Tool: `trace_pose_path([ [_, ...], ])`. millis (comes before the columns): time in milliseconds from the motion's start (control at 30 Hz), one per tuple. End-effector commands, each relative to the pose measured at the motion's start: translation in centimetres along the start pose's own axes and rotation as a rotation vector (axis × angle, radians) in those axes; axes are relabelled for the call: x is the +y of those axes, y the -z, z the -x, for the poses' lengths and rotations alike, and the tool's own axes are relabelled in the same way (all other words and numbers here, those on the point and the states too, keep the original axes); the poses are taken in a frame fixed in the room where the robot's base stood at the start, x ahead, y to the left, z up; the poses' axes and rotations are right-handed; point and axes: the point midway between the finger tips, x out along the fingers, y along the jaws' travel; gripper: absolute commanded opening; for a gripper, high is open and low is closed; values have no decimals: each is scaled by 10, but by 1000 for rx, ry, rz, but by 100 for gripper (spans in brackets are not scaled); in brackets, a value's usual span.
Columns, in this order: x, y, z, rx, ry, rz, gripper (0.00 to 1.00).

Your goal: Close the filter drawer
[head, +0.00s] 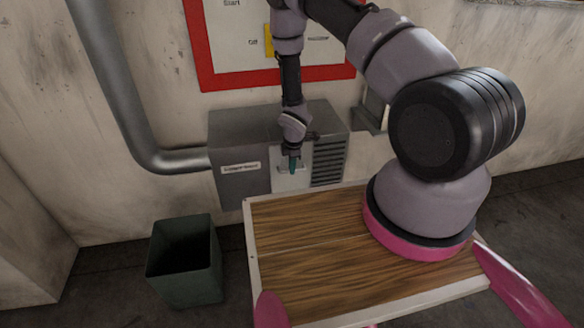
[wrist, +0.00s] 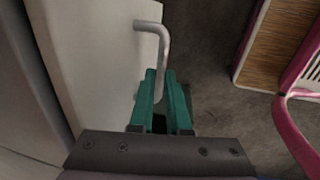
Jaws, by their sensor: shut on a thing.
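The filter drawer shows in the head view as a pale front panel (head: 284,181) in the grey wall-mounted cabinet (head: 240,140), between a label and louvres. How far it stands out is hard to tell, as my arm partly covers it. In the wrist view its pale front (wrist: 90,45) fills the left side. A bent grey bar handle (wrist: 152,27) stands off that front. My gripper (wrist: 160,75), with teal fingers, is shut on the handle's lower part. In the head view my gripper (head: 293,165) points down just in front of the panel.
A grey pipe (head: 120,90) runs into the cabinet's left side. A dark green bin (head: 187,265) stands on the floor at lower left. A red-framed sign (head: 235,80) hangs above the cabinet. Floor (head: 110,280) around the bin is clear.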

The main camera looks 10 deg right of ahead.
Motion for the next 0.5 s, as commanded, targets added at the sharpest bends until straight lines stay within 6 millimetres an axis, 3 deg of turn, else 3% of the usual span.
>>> trace_pose_path([
  [267,7,-1,0,2,-13,-1,0],
  [300,8,-1,0,2,-14,-1,26],
  [367,7,-1,0,2,-13,-1,45],
  [500,6,0,0,2,-11,-1,45],
])
